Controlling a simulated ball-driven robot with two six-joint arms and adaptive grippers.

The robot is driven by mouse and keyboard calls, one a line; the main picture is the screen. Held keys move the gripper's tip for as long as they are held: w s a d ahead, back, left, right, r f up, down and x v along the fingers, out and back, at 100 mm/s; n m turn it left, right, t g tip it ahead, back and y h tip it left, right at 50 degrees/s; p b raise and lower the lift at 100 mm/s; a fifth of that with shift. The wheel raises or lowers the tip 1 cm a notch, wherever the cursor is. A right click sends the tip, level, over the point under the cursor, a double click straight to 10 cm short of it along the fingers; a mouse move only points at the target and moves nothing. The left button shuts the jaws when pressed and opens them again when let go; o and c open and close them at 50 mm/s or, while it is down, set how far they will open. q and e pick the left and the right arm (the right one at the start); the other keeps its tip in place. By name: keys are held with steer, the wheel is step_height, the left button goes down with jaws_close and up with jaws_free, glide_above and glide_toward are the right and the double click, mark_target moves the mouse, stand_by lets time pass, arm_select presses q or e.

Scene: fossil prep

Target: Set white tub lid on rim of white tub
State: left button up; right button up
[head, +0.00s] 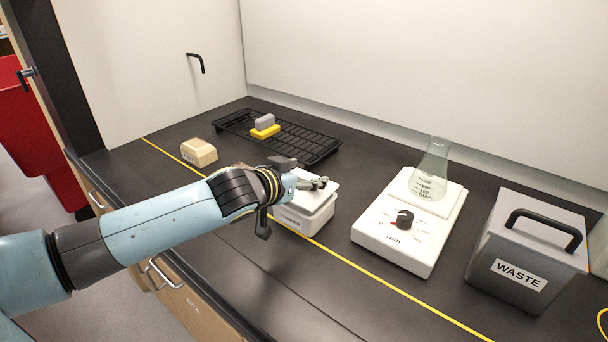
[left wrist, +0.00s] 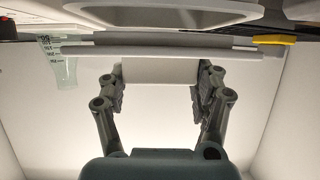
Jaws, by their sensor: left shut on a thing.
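The white tub (head: 305,222) stands on the dark bench, with dark lettering on its front. The white tub lid (head: 327,188) is over the tub, partly hidden by my left gripper (head: 318,183). In the left wrist view, my left gripper (left wrist: 160,88) is shut on the raised white grip of the lid (left wrist: 160,70). The lid's plate shows edge-on there, and the open tub (left wrist: 165,15) shows beyond it, its hollow inside visible. The lid looks apart from the rim, but the exact gap is hard to tell. My right gripper is not in view.
A stirrer plate (head: 395,240) with a glass flask (head: 431,170) stands right of the tub. A grey waste bin (head: 520,275) is further right. A black rack (head: 310,147) with a yellow and grey block (head: 265,128) lies behind. A beige block (head: 199,152) sits at left.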

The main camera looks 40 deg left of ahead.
arm_select(q)
steer(key=shift+f, duration=0.1)
steer(key=shift+f+b, duration=0.45)
steer(key=shift+f, duration=0.1)
steer(key=o, duration=1.8)
steer(key=p+v, duration=0.2)
steer(key=v, duration=0.5)
steer(key=shift+p, duration=0.35)
steer(key=shift+r, duration=0.1)
